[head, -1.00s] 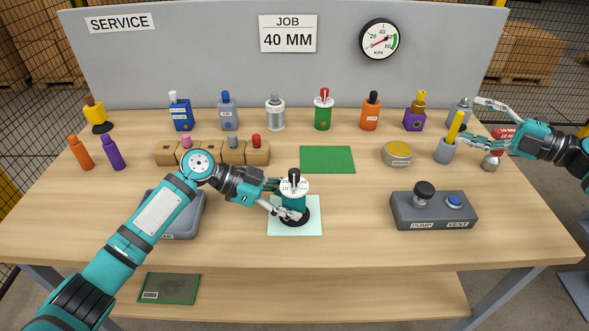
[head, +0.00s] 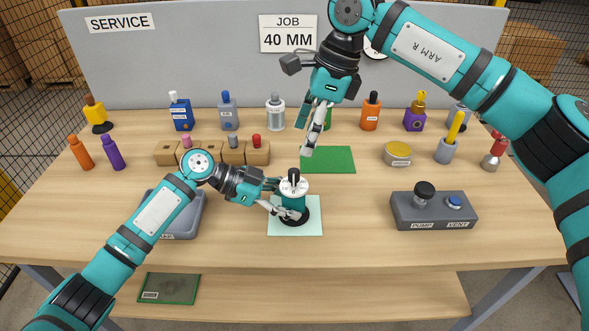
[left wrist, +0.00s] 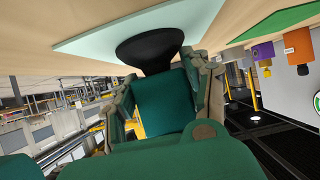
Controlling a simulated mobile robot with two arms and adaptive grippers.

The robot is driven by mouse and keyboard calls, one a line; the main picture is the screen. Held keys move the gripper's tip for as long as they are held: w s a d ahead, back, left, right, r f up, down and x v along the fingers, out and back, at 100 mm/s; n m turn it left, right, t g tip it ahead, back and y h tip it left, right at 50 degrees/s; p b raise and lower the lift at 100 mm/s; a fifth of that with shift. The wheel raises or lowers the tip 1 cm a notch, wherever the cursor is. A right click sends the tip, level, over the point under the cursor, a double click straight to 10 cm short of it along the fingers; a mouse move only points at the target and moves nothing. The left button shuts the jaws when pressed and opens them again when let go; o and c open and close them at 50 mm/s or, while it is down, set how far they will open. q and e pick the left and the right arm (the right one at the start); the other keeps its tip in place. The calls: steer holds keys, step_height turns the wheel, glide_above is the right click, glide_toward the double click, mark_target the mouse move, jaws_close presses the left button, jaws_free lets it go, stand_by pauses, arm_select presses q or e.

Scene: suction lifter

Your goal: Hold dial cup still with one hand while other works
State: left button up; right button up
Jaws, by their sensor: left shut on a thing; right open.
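The dial cup (head: 292,201) is teal with a white dial top, a black knob and a black foot. It stands upright on a pale green mat (head: 311,228). My left gripper (head: 281,198) is shut on the cup's body from the left. In the left wrist view the cup's teal body (left wrist: 161,104) sits between the fingers, its black foot (left wrist: 150,47) against the mat. My right gripper (head: 307,135) is open and empty. It points down, above and behind the cup near the green pad (head: 330,160), and hides part of the green bottle behind it.
A grey box with pump and vent buttons (head: 434,212) stands to the right. A wooden block row (head: 230,153) holds small knobs at the left. Several bottles line the back. A yellow-topped tin (head: 398,153) and a grey pot (head: 446,152) stand at the right. Bare table surrounds the mat.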

mark_target(295, 171)
steer(key=shift+h, duration=0.3)
steer(key=shift+x, duration=4.95)
steer(key=shift+w+a, duration=0.1)
